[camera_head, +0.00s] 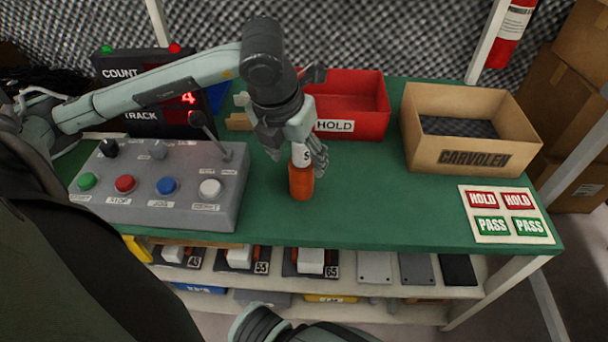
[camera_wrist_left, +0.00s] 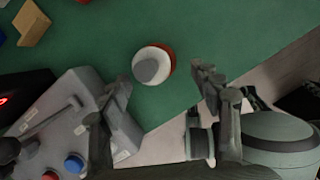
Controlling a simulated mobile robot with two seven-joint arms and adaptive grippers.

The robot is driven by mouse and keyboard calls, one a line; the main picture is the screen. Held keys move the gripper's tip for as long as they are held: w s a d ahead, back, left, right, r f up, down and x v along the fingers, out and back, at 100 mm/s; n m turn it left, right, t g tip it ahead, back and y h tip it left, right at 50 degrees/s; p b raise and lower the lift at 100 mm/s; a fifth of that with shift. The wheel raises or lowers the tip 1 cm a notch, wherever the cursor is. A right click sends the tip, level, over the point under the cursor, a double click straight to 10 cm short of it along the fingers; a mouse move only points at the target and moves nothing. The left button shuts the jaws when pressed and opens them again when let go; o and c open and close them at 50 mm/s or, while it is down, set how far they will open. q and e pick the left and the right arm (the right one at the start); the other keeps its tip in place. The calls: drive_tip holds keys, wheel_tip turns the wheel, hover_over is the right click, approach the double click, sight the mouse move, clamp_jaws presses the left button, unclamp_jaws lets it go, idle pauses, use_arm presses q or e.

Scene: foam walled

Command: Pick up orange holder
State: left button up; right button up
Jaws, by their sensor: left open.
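The orange holder (camera_head: 302,183) stands upright on the green table, with an orange body and a white upper part marked S. My left gripper (camera_head: 297,150) is above and beside it, pointing down, and partly covers its top. In the left wrist view the holder (camera_wrist_left: 169,56) shows from above, with a white and grey top and an orange edge. There it lies just beyond the open fingertips of my left gripper (camera_wrist_left: 162,84), nothing between them. I cannot tell whether a finger touches it. My right gripper is not in view.
A grey control box (camera_head: 165,208) with buttons and levers stands left of the holder. A red HOLD bin (camera_head: 372,122) is behind it, and a cardboard box (camera_head: 465,155) is at the right. A HOLD/PASS sheet (camera_head: 507,214) lies at the right edge. The table's front middle is clear.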

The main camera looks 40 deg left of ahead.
sight(302, 166)
use_arm(q)
drive_tip(key=x, duration=0.5)
drive_tip(key=shift+w+a, duration=0.15)
drive_tip(key=shift+w, duration=0.15)
drive_tip(key=shift+r, duration=0.1)
drive_tip(key=shift+c, duration=0.6)
drive_tip(key=c, duration=1.2)
